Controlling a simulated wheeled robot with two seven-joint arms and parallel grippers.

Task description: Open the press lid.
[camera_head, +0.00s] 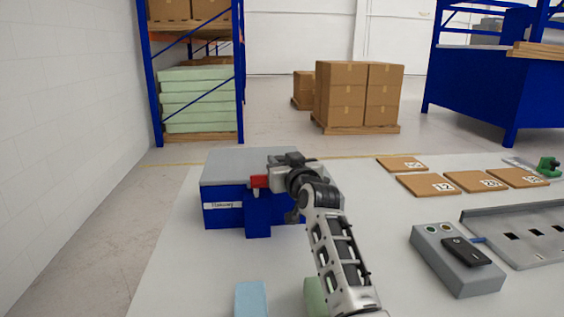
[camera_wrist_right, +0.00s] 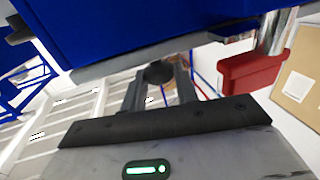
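The press is a blue box (camera_head: 223,214) with a flat grey lid (camera_head: 225,165), which lies closed on top. A red part (camera_head: 260,181) sits at its front. My right gripper (camera_head: 285,165) is at the press's front right, close to the red part, and its arm covers that corner. In the right wrist view, the gripper's fingers (camera_wrist_right: 160,92) stand apart, with a dark rounded end between them. The red part (camera_wrist_right: 252,72) with a chrome post is to their right, outside the fingers. The blue press body (camera_wrist_right: 120,25) fills the top. My left gripper is not in view.
A grey control box (camera_head: 455,260) and a metal channel (camera_head: 520,235) lie on the right of the pale table (camera_head: 190,270). Several brown boards (camera_head: 428,185) lie behind them. A light blue block (camera_head: 250,299) and a green block (camera_head: 314,296) are at the front edge.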

